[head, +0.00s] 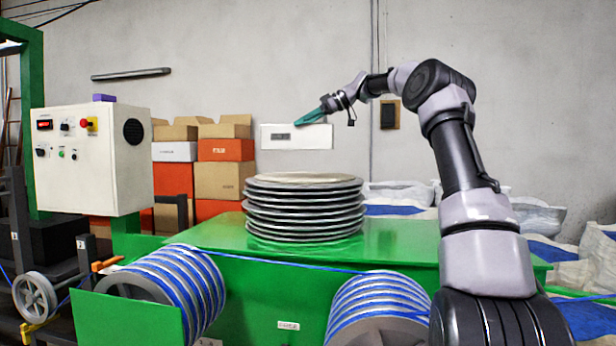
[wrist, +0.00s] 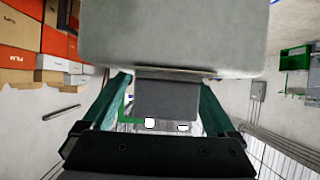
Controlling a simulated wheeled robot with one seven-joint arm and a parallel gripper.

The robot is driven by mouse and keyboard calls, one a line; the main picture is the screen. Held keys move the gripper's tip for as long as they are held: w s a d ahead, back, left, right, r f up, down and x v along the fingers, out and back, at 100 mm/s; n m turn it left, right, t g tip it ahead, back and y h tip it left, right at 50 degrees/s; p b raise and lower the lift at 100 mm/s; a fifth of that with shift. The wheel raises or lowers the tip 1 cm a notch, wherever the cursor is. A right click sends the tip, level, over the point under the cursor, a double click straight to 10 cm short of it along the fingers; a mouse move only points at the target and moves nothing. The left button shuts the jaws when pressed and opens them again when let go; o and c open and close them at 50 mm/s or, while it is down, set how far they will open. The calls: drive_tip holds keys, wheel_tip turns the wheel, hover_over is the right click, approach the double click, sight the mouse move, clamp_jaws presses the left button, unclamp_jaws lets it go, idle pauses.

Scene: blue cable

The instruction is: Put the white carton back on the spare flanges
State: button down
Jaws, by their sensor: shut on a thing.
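The white carton (head: 285,141) is held up in the air above the spare flanges (head: 305,212), with a gap between them in the head view. It looks about level and has a small grey label on its front. My gripper (head: 303,119) reaches it from the upper right and is shut on it. In the wrist view the carton (wrist: 170,35) fills the top middle, and a dark grey part of it sits between the two teal fingers. The flanges are a round stack of grey discs on the green machine top. The carton's far side is hidden.
A white control box (head: 97,158) with buttons stands left. Stacked orange and brown boxes (head: 225,180) are behind. Spools of blue cable (head: 378,305) stand in front, with cable stretched between them. The green top (head: 400,245) is bare right of the flanges.

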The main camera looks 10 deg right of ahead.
drive_tip(key=shift+w+d+f, duration=0.1)
drive_tip(key=shift+w, duration=0.15)
wheel_tip(320, 180, down, 10)
drive_tip(key=shift+w+r, duration=0.1)
drive_tip(key=shift+r, duration=0.1)
unclamp_jaws()
drive_tip(key=shift+f, duration=0.1)
drive_tip(key=shift+d, duration=0.1)
drive_tip(key=v, duration=1.2)
